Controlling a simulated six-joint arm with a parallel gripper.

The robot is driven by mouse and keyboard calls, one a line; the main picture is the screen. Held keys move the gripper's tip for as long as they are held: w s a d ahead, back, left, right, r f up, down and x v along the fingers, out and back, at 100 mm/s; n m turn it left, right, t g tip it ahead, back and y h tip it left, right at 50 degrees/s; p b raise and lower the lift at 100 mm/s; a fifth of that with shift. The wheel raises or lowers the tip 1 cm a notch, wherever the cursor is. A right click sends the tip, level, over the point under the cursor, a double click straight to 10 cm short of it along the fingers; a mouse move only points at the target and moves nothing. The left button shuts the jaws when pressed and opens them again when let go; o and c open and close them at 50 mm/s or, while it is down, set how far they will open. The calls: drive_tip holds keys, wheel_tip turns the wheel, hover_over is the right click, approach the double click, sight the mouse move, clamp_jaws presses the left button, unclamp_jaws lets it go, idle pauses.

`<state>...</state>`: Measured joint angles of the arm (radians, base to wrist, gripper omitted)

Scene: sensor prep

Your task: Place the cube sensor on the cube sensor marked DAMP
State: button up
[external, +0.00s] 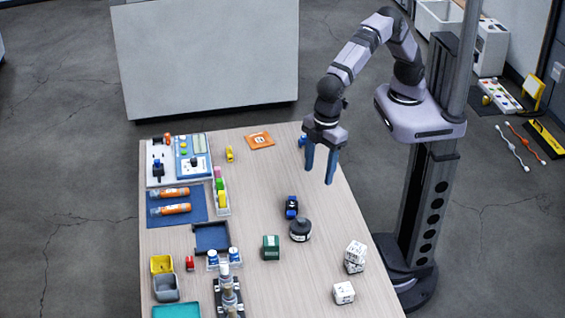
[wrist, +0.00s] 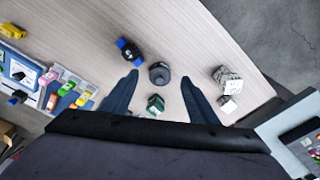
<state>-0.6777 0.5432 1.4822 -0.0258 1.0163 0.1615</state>
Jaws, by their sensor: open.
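Three white cubes with dark markings are near the table's right edge. One cube (external: 356,249) appears to rest, slightly turned, on a second cube (external: 354,267). A third cube (external: 344,292) sits apart on the table, closer to the camera. In the wrist view the overlapping pair (wrist: 228,80) and the single cube (wrist: 228,104) are right of the fingers. The markings are too small to read, so I cannot tell which is DAMP. My gripper (external: 319,176) is open and empty, pointing down above the table's far right part, well away from the cubes.
A dark round bottle (external: 300,231), a blue-black device (external: 291,207) and a green box (external: 271,248) stand mid-table. Trays, orange tubes (external: 174,208), bins (external: 165,288) and a dark rack (external: 228,297) fill the left side. Bare tabletop lies between the bottle and the cubes.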

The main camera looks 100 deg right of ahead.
drive_tip(key=s+d+m, duration=0.2)
drive_tip(key=s+d, duration=0.1)
drive_tip(key=d, duration=0.8)
drive_tip(key=s+d+m, duration=0.1)
drive_tip(key=s+d, duration=0.2)
drive_tip(key=d, duration=0.7)
drive_tip(key=s+d+f+m+g, duration=0.1)
drive_tip(key=s+d+f+m, duration=0.2)
drive_tip(key=s+d, duration=0.6)
drive_tip(key=shift+s+d+f+h, duration=0.35)
drive_tip(key=shift+s+f, duration=0.2)
drive_tip(key=shift+s, duration=0.5)
